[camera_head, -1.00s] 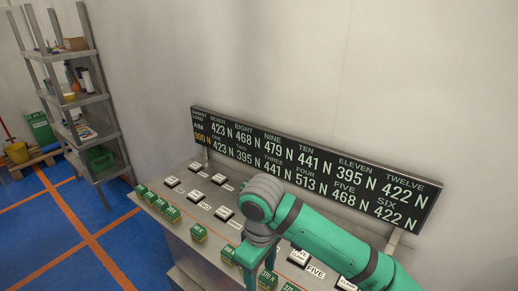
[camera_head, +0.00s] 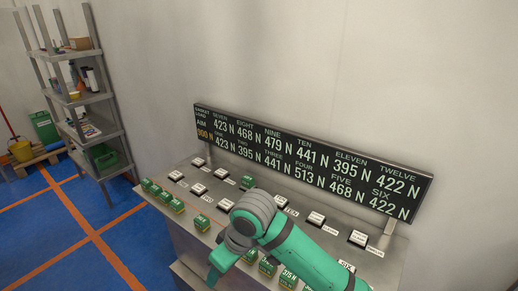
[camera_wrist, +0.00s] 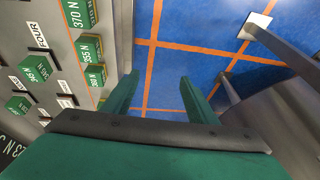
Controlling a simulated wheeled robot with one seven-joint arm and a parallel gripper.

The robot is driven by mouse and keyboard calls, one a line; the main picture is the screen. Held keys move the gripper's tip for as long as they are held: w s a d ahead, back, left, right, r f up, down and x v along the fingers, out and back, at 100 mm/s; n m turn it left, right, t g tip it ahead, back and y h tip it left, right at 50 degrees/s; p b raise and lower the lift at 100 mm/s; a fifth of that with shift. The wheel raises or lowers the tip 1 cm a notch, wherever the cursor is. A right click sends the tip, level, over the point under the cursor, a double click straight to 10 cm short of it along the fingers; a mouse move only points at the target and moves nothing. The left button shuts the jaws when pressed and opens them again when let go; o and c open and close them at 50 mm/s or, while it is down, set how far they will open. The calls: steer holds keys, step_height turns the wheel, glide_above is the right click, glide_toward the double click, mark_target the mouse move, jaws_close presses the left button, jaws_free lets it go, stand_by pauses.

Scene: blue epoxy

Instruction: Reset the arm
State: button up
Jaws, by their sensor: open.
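My green arm reaches across the console in the head view, and my gripper (camera_head: 214,276) hangs at the console's front edge, pointing down. In the wrist view my gripper (camera_wrist: 158,98) shows two green fingers spread apart with nothing between them, over blue floor. The grey console (camera_head: 190,248) carries rows of labelled pads and several green blocks marked in newtons. One green block (camera_head: 248,182) sits on the back row. Front-row blocks include one (camera_head: 201,223) left of my gripper and one (camera_head: 288,279) right of it. My arm hides part of the console's middle.
A dark load board (camera_head: 300,160) stands along the console's back, before a pale wall. A grey shelf (camera_head: 95,130) stands at the left. Blue floor (camera_head: 60,245) at the left is open.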

steer(key=w+a+r+m+t+y, duration=0.25)
steer(key=a+t+y, duration=0.2)
steer(key=a, duration=0.35)
steer(key=w+a+r+m+t+y, duration=0.1)
steer(key=a+m+t+y, duration=0.35)
steer(key=a, duration=0.35)
steer(key=s+d+f+m+t+h, duration=0.6)
steer(key=s+d+f+m+h, duration=0.3)
steer(key=s+d+f, duration=0.55)
steer(key=s+d+f+n+h, duration=0.1)
steer(key=s+d, duration=0.2)
steer(key=s, duration=0.4)
steer(key=s+d+f+n+h, duration=0.1)
steer(key=s+d+n, duration=0.1)
steer(key=s+d, duration=0.2)
steer(key=s+d+f+n+g+h, duration=0.1)
steer(key=s+d+n, duration=0.1)
steer(key=s, duration=0.8)
steer(key=shift+d+f+h, duration=0.25)
steer(key=shift+d+h, duration=0.15)
steer(key=shift+d, duration=0.45)
